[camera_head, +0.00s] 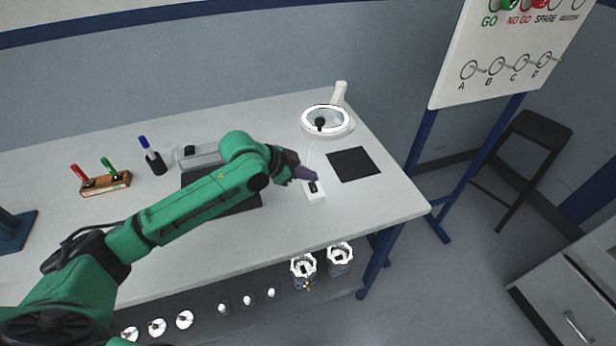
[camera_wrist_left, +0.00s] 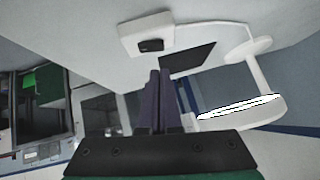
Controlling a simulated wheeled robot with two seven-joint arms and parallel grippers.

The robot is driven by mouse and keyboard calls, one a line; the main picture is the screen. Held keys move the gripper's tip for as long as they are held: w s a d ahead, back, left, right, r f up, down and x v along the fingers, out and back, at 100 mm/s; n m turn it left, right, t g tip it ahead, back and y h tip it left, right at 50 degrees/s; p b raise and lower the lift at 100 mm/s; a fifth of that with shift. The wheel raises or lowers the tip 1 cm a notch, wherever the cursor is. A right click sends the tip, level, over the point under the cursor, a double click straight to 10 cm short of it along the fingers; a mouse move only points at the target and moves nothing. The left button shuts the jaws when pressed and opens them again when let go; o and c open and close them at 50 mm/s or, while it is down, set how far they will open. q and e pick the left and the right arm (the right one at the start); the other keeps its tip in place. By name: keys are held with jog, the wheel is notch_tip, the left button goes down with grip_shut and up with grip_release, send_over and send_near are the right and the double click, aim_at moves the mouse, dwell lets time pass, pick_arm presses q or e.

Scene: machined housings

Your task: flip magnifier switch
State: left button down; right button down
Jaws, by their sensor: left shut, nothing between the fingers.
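The switch box (camera_head: 315,196) is a small white block with a black rocker (camera_head: 313,187), near the front right of the table. In the left wrist view the box (camera_wrist_left: 132,38) and its rocker (camera_wrist_left: 151,45) show at the top, beyond the fingertips. The magnifier (camera_head: 327,121) stands behind on a white arm, its ring bright white; it also shows in the left wrist view (camera_wrist_left: 240,112). A thin cord runs between box and magnifier. My left gripper (camera_head: 314,176) is shut and empty, its purple fingertips (camera_wrist_left: 160,73) close to the rocker. Contact cannot be told. My right gripper is out of view.
A black mat (camera_head: 353,164) lies right of the switch box. A dark tray (camera_head: 225,198) lies under my left forearm. A wooden block with red and green markers (camera_head: 106,184) and a blue-capped holder (camera_head: 154,160) stand left. Machined housings (camera_head: 304,269) sit below the front edge.

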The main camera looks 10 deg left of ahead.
aim_at(313, 188)
pick_arm(q)
jog(key=shift+w+a+f, duration=0.1)
jog(key=shift+a+f, duration=0.05)
jog(key=shift+f, duration=0.45)
jog(key=shift+w+a+f, duration=0.1)
jog(key=shift+f, duration=0.5)
